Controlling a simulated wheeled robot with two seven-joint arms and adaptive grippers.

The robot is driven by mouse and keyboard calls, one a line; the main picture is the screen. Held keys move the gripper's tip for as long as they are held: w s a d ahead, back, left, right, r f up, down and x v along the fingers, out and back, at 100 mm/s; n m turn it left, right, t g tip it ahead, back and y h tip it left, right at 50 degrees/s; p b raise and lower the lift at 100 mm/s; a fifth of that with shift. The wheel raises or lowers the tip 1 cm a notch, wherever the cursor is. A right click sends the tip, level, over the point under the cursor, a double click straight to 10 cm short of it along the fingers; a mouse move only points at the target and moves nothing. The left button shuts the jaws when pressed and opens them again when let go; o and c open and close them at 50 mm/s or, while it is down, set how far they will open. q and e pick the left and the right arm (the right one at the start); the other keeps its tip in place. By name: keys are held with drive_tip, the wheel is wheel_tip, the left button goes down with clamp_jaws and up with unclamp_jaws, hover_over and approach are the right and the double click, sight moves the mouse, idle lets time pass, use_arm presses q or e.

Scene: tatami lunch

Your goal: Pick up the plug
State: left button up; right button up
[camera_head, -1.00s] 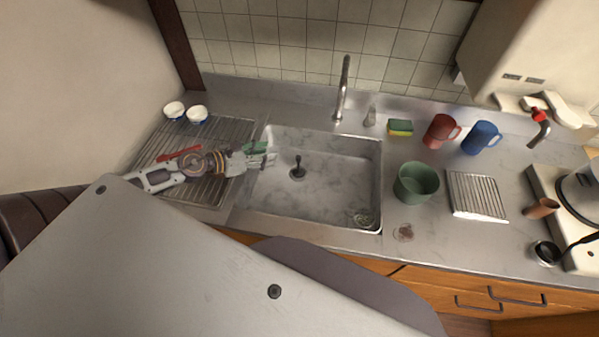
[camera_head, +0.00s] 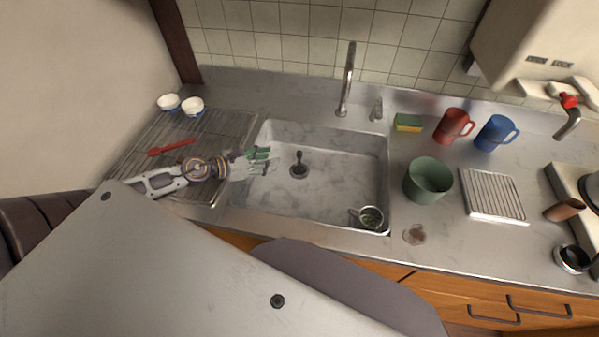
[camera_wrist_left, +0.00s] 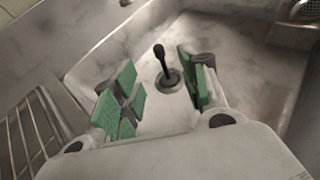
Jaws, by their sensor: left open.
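The plug (camera_head: 299,166) is a dark knob on a short stem with a round base, standing upright on the sink floor near the sink's left part. It also shows in the left wrist view (camera_wrist_left: 160,62), between and beyond my fingers. My left gripper (camera_head: 262,161) has green finger pads and is over the sink's left edge, left of the plug. In the left wrist view my left gripper (camera_wrist_left: 165,95) is open and empty, with the plug apart from both fingers. My right gripper is not in view.
The metal sink (camera_head: 340,148) has raised walls, with a small strainer (camera_head: 369,217) in its front right corner. A faucet (camera_head: 346,80) rises behind it. A drying rack (camera_head: 215,130) with a red utensil (camera_head: 171,147) lies left; a green pot (camera_head: 428,180) stands right.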

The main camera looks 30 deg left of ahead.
use_arm(q)
drive_tip(key=shift+p+x, duration=0.4)
drive_tip(key=shift+x, duration=1.35)
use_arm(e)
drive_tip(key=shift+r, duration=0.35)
